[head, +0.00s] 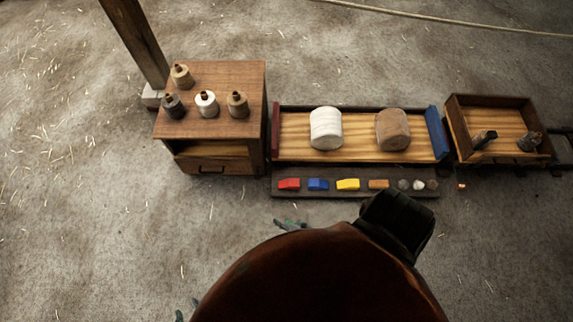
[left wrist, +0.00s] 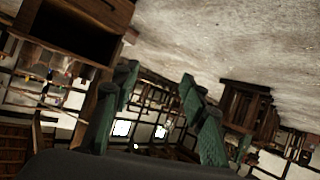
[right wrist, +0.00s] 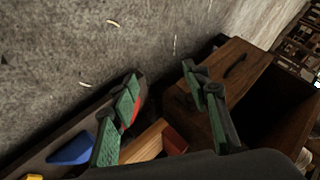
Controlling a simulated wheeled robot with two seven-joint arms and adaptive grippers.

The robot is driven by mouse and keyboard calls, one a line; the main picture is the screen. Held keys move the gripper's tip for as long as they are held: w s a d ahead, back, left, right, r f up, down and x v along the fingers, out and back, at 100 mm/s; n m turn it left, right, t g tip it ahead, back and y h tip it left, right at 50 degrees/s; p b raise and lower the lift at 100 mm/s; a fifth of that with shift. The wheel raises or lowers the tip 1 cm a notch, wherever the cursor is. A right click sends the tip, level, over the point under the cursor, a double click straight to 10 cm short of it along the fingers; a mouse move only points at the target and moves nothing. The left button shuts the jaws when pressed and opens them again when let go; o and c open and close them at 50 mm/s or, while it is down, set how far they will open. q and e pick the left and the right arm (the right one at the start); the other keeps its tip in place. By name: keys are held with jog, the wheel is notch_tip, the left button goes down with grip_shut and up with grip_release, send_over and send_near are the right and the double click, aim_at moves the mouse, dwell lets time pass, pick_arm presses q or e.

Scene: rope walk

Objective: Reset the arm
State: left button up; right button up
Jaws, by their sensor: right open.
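My right gripper (right wrist: 160,78) is open in the right wrist view, its green fingers apart with nothing held between them. It is near the red block (head: 289,184) and the blue block (head: 318,184). Green finger parts also show in the head view, close to the front of the block tray and at the bottom edge, mostly hidden by my brown arm part. My left gripper (left wrist: 157,82) is open and empty in the left wrist view, with its fingers apart, tilted toward the room.
A wooden cabinet (head: 252,85) bears several spools. Beside it a long tray (head: 356,152) holds a white roll (head: 326,128) and a brown roll (head: 393,130). A yellow block (head: 348,184) lies in the front strip. A smaller crate (head: 507,118) stands right. Floor at left is clear.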

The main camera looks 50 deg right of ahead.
pick_arm(q)
jog(key=shift+r, duration=0.1)
pick_arm(e)
jog(key=shift+s+f, duration=0.1)
jog(key=shift+s, duration=0.2)
